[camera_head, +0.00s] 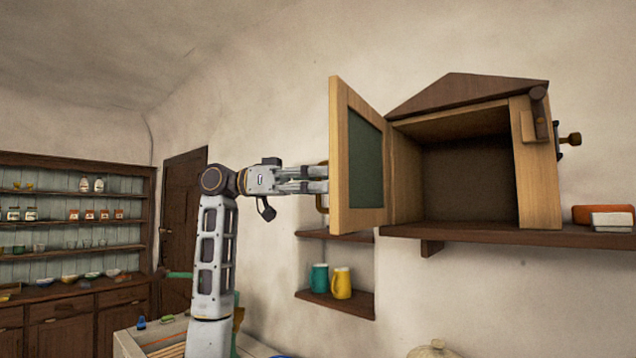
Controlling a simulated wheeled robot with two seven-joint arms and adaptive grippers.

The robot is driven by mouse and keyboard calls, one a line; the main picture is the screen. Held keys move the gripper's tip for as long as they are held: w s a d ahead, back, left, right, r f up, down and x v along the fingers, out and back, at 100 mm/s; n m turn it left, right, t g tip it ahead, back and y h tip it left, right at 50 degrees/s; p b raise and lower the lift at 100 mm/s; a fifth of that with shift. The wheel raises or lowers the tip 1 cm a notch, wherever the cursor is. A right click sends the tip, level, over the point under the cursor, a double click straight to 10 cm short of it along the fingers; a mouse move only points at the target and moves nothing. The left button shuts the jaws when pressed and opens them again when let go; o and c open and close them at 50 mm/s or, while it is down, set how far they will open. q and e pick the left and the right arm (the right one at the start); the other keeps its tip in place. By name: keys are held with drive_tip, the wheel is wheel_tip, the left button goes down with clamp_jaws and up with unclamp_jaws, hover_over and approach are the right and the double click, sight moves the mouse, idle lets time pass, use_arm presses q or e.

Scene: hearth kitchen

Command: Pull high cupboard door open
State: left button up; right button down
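The high cupboard (540,172) has a peaked wooden top and sits on a dark wall shelf. Its door (341,160), a light wood frame with a dark green panel, stands swung wide open at the cupboard's left side. The inside shows dark and empty. My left gripper (318,180) is at the door's left, outer side, level with its middle. Its fingertips are partly hidden near a handle-like piece behind the door edge, so I cannot tell whether they grip it. My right gripper is not in view.
The dark shelf (470,236) under the cupboard also holds an orange and white item (612,221) at right. A lower wall niche holds a teal mug (319,278) and a yellow mug (341,283). A dresser (75,248) with jars and bowls stands at far left.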

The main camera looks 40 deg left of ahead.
use_arm(q)
drive_tip(key=shift+s+r, duration=0.25)
drive_tip(key=v, duration=1.1)
drive_tip(key=shift+a+f, duration=0.25)
drive_tip(key=shift+a, duration=0.2)
idle(0.4)
drive_tip(key=shift+w, duration=0.15)
